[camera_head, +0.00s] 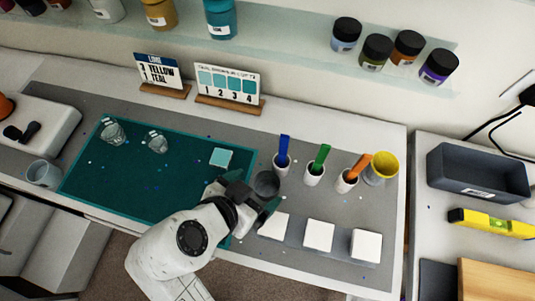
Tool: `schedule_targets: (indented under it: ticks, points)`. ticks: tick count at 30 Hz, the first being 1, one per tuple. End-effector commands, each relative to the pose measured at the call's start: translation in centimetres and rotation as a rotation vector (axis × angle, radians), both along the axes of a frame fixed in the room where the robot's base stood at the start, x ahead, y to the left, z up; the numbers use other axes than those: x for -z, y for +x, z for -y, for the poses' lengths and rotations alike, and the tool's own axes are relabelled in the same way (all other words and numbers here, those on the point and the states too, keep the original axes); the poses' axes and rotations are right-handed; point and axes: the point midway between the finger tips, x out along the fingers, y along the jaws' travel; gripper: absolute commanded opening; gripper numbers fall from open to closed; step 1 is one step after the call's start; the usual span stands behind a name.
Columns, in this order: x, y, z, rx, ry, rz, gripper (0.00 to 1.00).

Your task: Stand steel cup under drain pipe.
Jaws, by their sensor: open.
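A dark grey, round-mouthed cup (267,184), which looks like the steel cup, stands near the right edge of the teal mat. My gripper (258,192) is open, with its dark fingers close around this cup. I cannot tell whether the fingers touch it, and they hide its lower part. No drain pipe can be made out in the head view.
Small white cups with a blue (283,150), a green (320,158) and an orange stick (358,168) stand to the right, beside a yellow cup (386,171). White square blocks (318,235) lie in front. Clear cups (157,143) stand on the teal mat (125,190).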

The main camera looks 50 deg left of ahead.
Motion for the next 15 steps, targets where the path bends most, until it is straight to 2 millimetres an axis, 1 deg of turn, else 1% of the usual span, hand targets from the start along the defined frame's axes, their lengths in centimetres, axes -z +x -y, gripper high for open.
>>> schedule_targets:
  ticks: [4, 11, 15]
  points:
    - [0.6, 0.9, 0.1, 0.000, -0.003, -0.001, 0.93]
    - [2.8, 3.2, 0.1, 0.001, -0.002, 0.000, 0.93]
    - [3.6, 3.9, 0.0, 0.001, -0.001, 0.000, 0.93]
